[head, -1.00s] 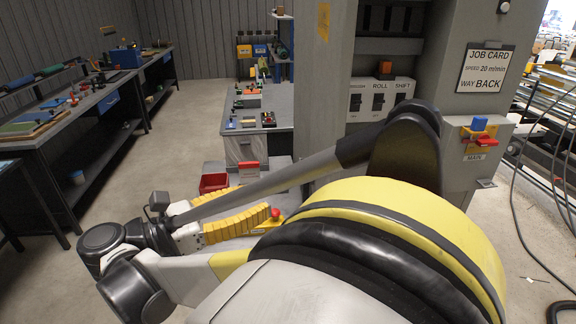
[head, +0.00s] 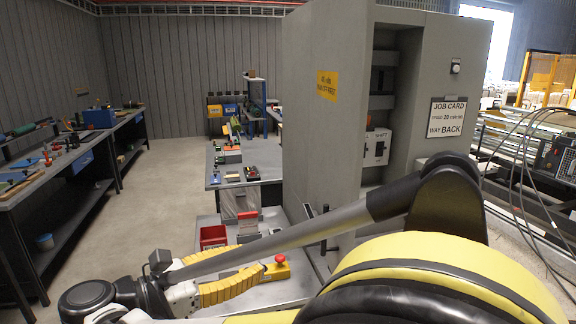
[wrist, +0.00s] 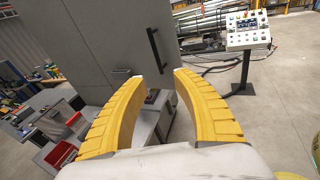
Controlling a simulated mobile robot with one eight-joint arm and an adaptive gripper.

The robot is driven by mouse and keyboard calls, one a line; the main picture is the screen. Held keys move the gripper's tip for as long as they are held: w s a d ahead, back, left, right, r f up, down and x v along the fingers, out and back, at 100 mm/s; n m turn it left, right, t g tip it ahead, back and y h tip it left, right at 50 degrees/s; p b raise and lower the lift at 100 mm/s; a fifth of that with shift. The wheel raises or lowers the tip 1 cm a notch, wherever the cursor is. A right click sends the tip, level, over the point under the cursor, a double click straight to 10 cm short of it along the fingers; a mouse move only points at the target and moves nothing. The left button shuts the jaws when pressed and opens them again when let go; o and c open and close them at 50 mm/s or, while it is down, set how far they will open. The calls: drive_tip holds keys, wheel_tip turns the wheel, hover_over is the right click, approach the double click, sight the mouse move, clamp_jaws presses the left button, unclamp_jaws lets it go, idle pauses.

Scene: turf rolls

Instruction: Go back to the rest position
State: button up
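My gripper (wrist: 158,78) shows in the wrist view with two yellow ribbed fingers spread apart and nothing between them. Its yellow fingers also show low in the head view (head: 232,287), at the end of my arm, which reaches to the lower left. A tall grey cabinet (head: 325,150) stands beyond the arm. In the wrist view its grey face (wrist: 105,45) with a black handle (wrist: 157,50) is ahead of the fingertips, apart from them.
A job card (head: 446,117) hangs on the cabinet. A control panel on a stand (wrist: 248,40) is at right. Benches line the left; the floor (head: 165,190) between is clear.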

drive_tip(key=d+f+m+g+y+b, duration=0.1)
drive_tip(key=d+f+m+g+y, duration=0.2)
drive_tip(key=d, duration=0.7)
drive_tip(key=d+f+m+g+y+b, duration=0.1)
drive_tip(key=d+f+m+y, duration=0.2)
drive_tip(key=d, duration=0.7)
drive_tip(key=s+d+f+m+y+b, duration=0.1)
drive_tip(key=s+d+f+m+y, duration=0.2)
drive_tip(key=m, duration=0.6)
drive_tip(key=s+d+f+m+t+y+b, duration=0.1)
drive_tip(key=s+d+f+m+y, duration=0.3)
drive_tip(key=s+f+m, duration=0.2)
drive_tip(key=s+m, duration=0.2)
drive_tip(key=m, duration=0.1)
drive_tip(key=shift+s+d+f+m, duration=0.15)
drive_tip(key=shift+s+m, duration=0.05)
drive_tip(key=shift+m, duration=0.1)
